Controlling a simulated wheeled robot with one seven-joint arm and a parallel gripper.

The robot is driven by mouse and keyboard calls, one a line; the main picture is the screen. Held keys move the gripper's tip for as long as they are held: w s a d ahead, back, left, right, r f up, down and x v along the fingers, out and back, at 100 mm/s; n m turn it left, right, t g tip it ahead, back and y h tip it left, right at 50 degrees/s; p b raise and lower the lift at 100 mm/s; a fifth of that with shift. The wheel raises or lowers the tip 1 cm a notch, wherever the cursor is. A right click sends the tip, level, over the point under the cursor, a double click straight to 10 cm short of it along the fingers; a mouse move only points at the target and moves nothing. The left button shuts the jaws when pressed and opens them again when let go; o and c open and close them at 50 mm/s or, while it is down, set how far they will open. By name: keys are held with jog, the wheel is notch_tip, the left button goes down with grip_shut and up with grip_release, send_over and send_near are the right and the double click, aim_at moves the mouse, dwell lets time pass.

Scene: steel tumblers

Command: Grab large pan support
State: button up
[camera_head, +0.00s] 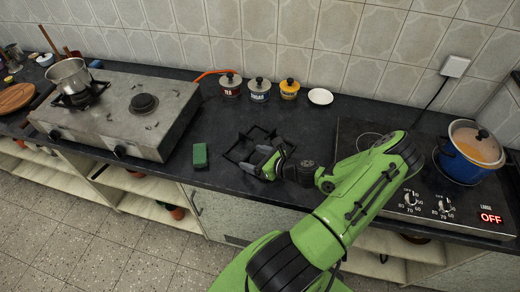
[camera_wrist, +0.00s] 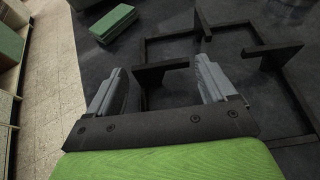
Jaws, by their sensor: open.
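The large pan support (camera_head: 240,153) is a black metal frame lying on the dark countertop, between the green sponge and the right hob. My gripper (camera_head: 268,160) is over its right part in the head view and hides some of it. In the wrist view the support (camera_wrist: 262,52) fills the upper right, and one of its bars reaches between my open fingers (camera_wrist: 160,82). The fingers are apart with nothing gripped. I cannot tell whether either finger touches the frame.
A green sponge (camera_head: 200,155) lies left of the support; it also shows in the wrist view (camera_wrist: 114,22). A gas stove (camera_head: 120,112) with a steel pot (camera_head: 68,75) stands at left. Several lidded jars (camera_head: 259,89) and a white saucer (camera_head: 320,97) are behind. A blue pot (camera_head: 468,152) is at right.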

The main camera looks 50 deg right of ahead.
aim_at(249, 155)
jog(key=x, duration=0.3)
jog(key=shift+w+f, duration=0.1)
jog(key=shift+f, duration=0.05)
jog(key=shift+c, duration=0.3)
